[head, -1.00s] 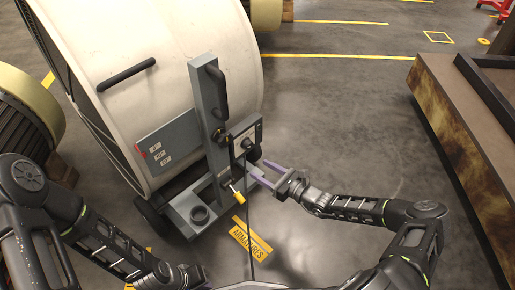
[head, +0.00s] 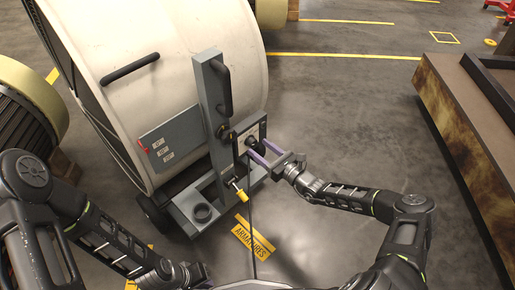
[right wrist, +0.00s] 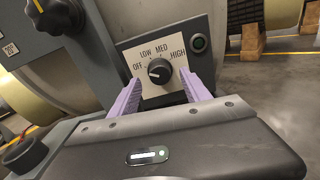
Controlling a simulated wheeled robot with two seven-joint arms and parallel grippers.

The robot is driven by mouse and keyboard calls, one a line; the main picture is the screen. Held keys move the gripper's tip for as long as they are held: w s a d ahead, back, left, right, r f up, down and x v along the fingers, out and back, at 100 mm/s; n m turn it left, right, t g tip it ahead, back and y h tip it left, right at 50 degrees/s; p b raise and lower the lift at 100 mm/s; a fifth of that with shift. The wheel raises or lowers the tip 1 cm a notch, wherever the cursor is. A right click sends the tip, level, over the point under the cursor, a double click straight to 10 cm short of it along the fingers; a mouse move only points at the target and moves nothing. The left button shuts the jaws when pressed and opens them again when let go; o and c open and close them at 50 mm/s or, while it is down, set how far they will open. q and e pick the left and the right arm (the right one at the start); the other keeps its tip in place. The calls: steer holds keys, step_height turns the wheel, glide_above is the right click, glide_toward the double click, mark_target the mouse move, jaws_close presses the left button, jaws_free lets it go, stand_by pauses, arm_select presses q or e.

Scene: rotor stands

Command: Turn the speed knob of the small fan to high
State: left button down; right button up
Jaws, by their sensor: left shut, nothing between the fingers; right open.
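The fan (head: 190,90) is a large cream drum on a grey wheeled frame. Its speed knob (right wrist: 159,71) is black and round, on a pale plate (right wrist: 150,48) marked OFF, LOW, MED and HIGH. The knob's white mark appears to point left, toward OFF. My right gripper (right wrist: 160,80) is open, with purple fingers on either side of and just below the knob; contact is not clear. In the head view the right gripper (head: 257,147) reaches the control box from the right. My left gripper (head: 190,274) is shut and empty at the bottom, away from the fan.
A yellow-handled part (head: 240,194) hangs below. A brown bench (head: 470,140) stands right; floor between is clear.

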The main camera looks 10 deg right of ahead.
steer(key=shift+x, duration=1.1)
steer(key=shift+c, duration=0.2)
jaws_close()
